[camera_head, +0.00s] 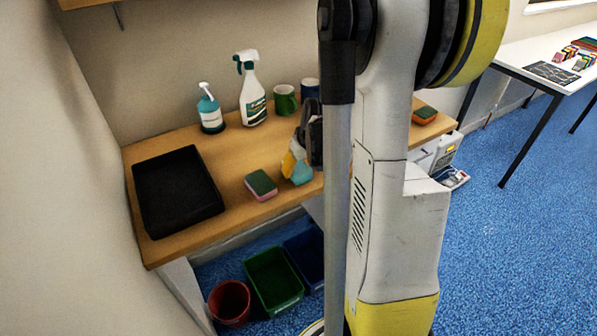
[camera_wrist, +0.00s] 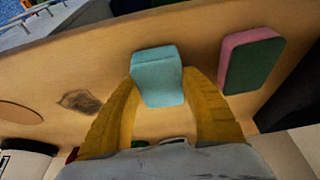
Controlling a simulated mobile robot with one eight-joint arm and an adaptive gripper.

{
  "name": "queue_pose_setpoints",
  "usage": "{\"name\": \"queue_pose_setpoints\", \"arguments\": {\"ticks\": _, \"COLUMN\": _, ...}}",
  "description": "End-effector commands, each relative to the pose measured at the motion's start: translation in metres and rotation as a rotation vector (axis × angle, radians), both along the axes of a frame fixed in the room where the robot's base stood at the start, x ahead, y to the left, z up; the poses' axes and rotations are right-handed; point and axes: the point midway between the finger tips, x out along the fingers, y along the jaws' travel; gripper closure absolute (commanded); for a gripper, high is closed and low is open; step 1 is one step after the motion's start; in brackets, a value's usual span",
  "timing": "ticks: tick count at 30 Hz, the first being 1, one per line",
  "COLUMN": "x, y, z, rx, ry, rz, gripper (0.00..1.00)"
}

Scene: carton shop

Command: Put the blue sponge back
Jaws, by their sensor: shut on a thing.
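The blue sponge (camera_wrist: 158,76) is between the two yellow fingers of my gripper (camera_wrist: 160,85) in the wrist view, and the fingers are shut on it. In the head view the blue sponge (camera_head: 302,173) shows below my gripper (camera_head: 293,167), over the front part of the wooden counter (camera_head: 225,165). I cannot tell whether it touches the counter. A pink and green sponge (camera_head: 261,185) lies just left of it, apart from it; in the wrist view this sponge (camera_wrist: 252,60) is at the right. My arm hides part of the counter.
A black tray (camera_head: 178,190) is at the counter's left end. An orange and green sponge (camera_head: 424,115) lies at right. Bins (camera_head: 273,280) are below.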

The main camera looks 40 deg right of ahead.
Motion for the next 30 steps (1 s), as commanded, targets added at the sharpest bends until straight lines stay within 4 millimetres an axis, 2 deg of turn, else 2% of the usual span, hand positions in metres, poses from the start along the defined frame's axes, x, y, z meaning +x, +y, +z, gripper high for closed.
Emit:
{"name": "queue_pose_setpoints", "arguments": {"ticks": 1, "x": 0.0, "y": 0.0, "z": -0.004, "rx": 0.0, "ry": 0.0, "rz": 0.0, "gripper": 0.72}}
{"name": "queue_pose_setpoints", "arguments": {"ticks": 2, "x": 0.0, "y": 0.0, "z": -0.003, "rx": 0.0, "ry": 0.0, "rz": 0.0, "gripper": 0.77}}
{"name": "queue_pose_setpoints", "arguments": {"ticks": 5, "x": 0.0, "y": 0.0, "z": -0.002, "rx": 0.0, "ry": 0.0, "rz": 0.0, "gripper": 0.77}}
{"name": "queue_pose_setpoints", "arguments": {"ticks": 6, "x": 0.0, "y": 0.0, "z": -0.002, "rx": 0.0, "ry": 0.0, "rz": 0.0, "gripper": 0.43}}
{"name": "queue_pose_setpoints", "arguments": {"ticks": 8, "x": 0.0, "y": 0.0, "z": -0.002, "rx": 0.0, "ry": 0.0, "rz": 0.0, "gripper": 0.27}}
{"name": "queue_pose_setpoints", "arguments": {"ticks": 17, "x": -0.001, "y": 0.0, "z": -0.001, "rx": 0.0, "ry": 0.0, "rz": 0.0, "gripper": 0.27}}
{"name": "queue_pose_setpoints", "arguments": {"ticks": 20, "x": -0.003, "y": 0.001, "z": 0.007, "rx": 0.0, "ry": 0.0, "rz": -0.001, "gripper": 0.27}}
{"name": "queue_pose_setpoints", "arguments": {"ticks": 30, "x": -0.029, "y": 0.007, "z": 0.075, "rx": 0.0, "ry": 0.0, "rz": -0.001, "gripper": 0.27}}
